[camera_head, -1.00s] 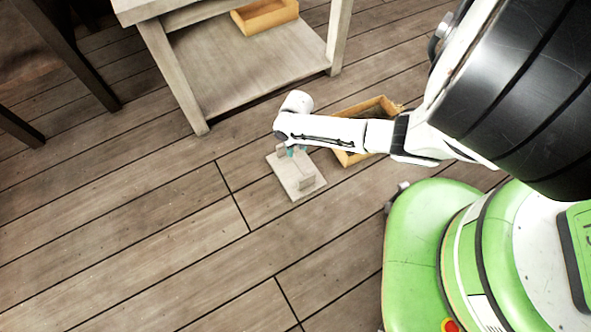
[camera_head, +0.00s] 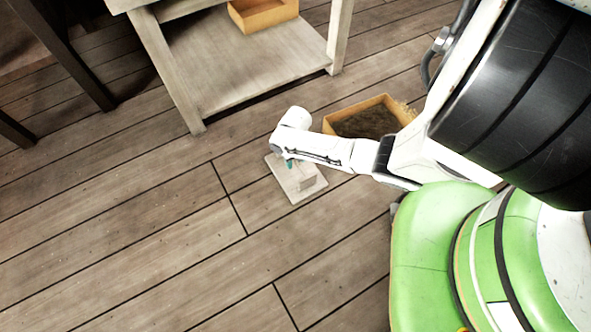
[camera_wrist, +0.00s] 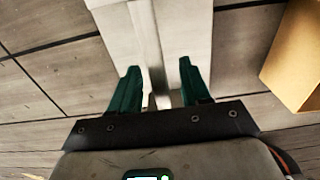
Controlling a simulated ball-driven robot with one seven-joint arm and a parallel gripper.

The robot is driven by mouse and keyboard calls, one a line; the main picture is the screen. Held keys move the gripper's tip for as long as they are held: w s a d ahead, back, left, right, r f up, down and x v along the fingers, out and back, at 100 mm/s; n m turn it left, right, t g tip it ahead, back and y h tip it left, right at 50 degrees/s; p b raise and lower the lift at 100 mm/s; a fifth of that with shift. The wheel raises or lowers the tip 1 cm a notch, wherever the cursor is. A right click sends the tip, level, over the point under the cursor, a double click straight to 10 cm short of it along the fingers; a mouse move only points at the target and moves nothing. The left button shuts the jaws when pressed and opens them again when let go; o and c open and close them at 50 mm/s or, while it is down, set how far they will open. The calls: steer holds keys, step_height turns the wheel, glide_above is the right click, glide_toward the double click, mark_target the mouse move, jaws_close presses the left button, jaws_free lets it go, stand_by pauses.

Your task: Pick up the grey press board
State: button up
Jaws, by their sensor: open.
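The grey press board (camera_head: 283,182) lies flat on the wooden floor. It is a pale square plate with a raised block (camera_head: 307,183) on top. My gripper (camera_head: 290,164) is over the far part of the board, its teal fingers pointing down. In the wrist view my gripper (camera_wrist: 158,72) is open, with its green fingers apart. The pale board (camera_wrist: 190,35) fills the middle of the upper picture there, and a pale upright part shows between the fingers. I cannot tell whether the fingers touch it. My wrist hides part of the board in the head view.
An open wooden box (camera_head: 385,101) with dark contents stands on the floor just behind my forearm. A wooden table with a lower shelf (camera_head: 262,72) stands at the back, with another wooden box (camera_head: 265,14) on it. The floor to the left and front is clear.

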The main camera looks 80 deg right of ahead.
steer(key=shift+c, duration=0.2)
jaws_close()
steer(key=shift+r, duration=0.15)
